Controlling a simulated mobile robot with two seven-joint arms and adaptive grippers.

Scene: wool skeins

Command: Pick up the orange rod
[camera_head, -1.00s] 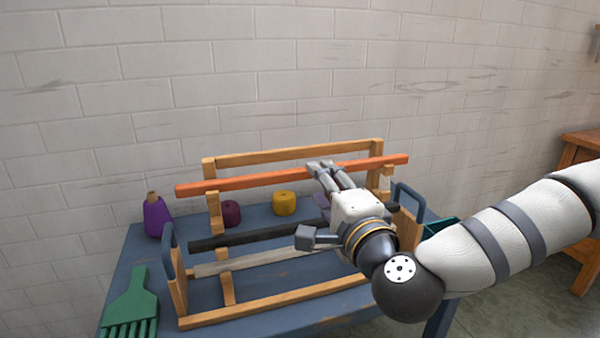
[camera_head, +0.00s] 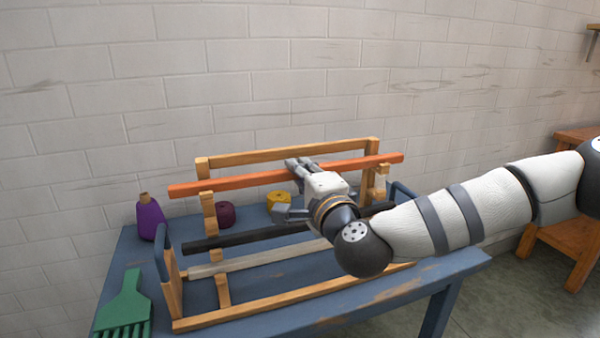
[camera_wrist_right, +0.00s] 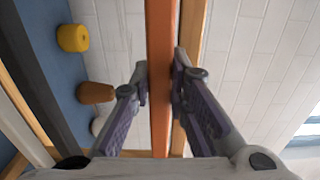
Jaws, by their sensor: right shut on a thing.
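The orange rod (camera_head: 235,182) lies across the upper front of the wooden rack (camera_head: 270,154), level with its posts. My right gripper (camera_head: 298,164) is shut on the orange rod, a little right of its middle. In the right wrist view the orange rod (camera_wrist_right: 162,30) runs between the two fingers of the right gripper (camera_wrist_right: 160,78), one on each side. The short stretch between the fingertips is partly hidden in the head view. I see no clear gap between the rod and the rack. My left gripper is not in view.
A black rod (camera_head: 235,239) and a pale rod (camera_head: 260,257) lie lower on the rack. A brick wall stands behind.

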